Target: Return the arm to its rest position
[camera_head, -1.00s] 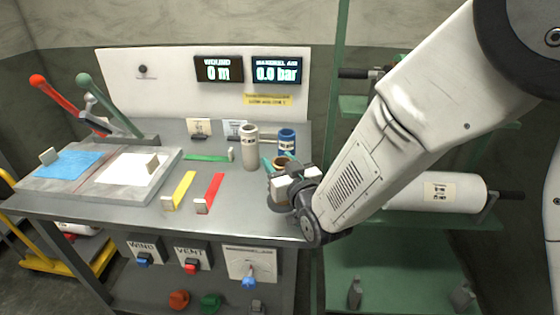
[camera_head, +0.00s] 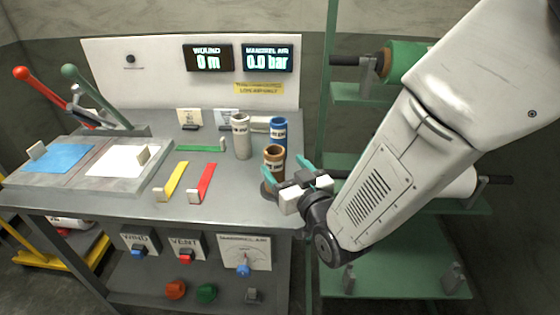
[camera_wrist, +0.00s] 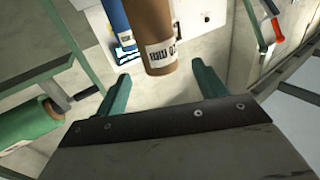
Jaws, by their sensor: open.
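My gripper (camera_head: 288,172) is open and empty at the right edge of the grey bench (camera_head: 230,205). Its two green fingers point toward the cores in the wrist view (camera_wrist: 165,90). A brown core (camera_head: 274,160) stands upright just left of the fingers. In the wrist view the brown core (camera_wrist: 152,30) shows beyond the fingertips, with a printed label and a gap to the fingers. A blue core (camera_head: 278,131) stands behind it, and a pale grey core (camera_head: 241,137) stands to its left. My arm stretches from the upper right and covers part of the rack.
A green rack (camera_head: 345,160) at the right holds a green roll (camera_head: 402,62) and a white roll (camera_head: 462,184). Red and yellow strips (camera_head: 202,182) lie on the bench. Red and green levers (camera_head: 20,73) rise at the left. Knobs sit below the bench front.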

